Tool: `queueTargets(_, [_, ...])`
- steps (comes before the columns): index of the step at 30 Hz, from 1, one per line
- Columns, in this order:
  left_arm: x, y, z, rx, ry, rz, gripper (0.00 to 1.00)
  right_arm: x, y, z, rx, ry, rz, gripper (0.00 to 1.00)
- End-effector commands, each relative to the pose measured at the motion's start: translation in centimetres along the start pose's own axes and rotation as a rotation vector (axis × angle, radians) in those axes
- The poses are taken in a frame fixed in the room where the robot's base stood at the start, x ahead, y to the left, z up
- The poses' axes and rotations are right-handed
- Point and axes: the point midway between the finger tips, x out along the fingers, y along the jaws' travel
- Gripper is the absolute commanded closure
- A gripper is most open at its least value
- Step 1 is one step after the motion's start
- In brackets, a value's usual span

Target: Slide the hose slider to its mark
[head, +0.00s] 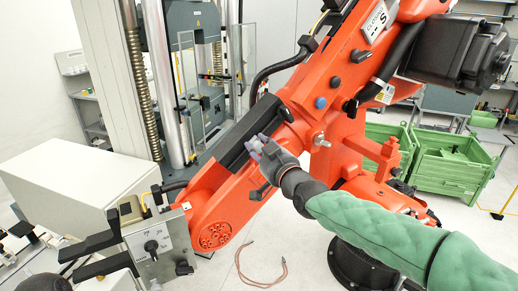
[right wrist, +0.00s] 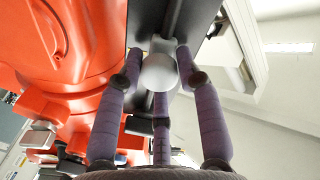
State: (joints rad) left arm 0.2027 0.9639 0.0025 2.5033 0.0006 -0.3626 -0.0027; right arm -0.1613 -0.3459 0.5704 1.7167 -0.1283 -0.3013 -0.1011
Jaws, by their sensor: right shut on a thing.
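The orange robot arm (head: 215,195) carries a long black rail (head: 247,137) on its upper side. The rail also shows in the right wrist view (right wrist: 187,22). A rounded light-grey knob (right wrist: 160,72), apparently the hose slider, sits at this rail. My right gripper (head: 258,148) reaches the rail from the right, its purple fingers shut around the knob; its fingers also show in the right wrist view (right wrist: 160,90). I cannot make out the mark. A dark rounded shape at the bottom left may be my left gripper; no fingers show.
A grey control box (head: 156,245) is at the orange arm's lower end. A testing machine column (head: 163,80) stands behind. A black hose (head: 275,68) arches above the rail. A pinkish cable (head: 262,275) lies on the floor. Green crates (head: 452,172) stand at right.

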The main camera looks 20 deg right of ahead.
Motion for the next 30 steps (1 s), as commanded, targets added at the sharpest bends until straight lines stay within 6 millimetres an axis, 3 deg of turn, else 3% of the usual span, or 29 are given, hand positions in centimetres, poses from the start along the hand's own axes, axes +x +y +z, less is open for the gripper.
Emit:
queueTargets(1, [0.0, 0.0, 0.0, 0.000, 0.000, 0.000, 0.44, 0.0, 0.0, 0.3, -0.002, -0.007, 0.000, 1.00])
queueTargets(2, [0.0, 0.0, 0.0, 0.000, 0.000, 0.000, 0.44, 0.0, 0.0, 0.3, -0.002, -0.007, 0.000, 0.56])
queueTargets(3, [0.0, 0.0, 0.0, 0.000, 0.000, 0.000, 0.44, 0.0, 0.1, 0.3, -0.002, -0.007, 0.001, 0.44])
queueTargets(17, [0.0, 0.0, 0.0, 0.000, 0.001, 0.000, 0.44, -0.6, 0.1, 0.0, 0.000, 0.000, 0.001, 0.44])
queueTargets(30, [0.0, 0.0, 0.0, 0.000, 0.000, 0.000, 0.44, -7.2, 0.1, 0.0, 0.000, -0.001, 0.002, 0.44])
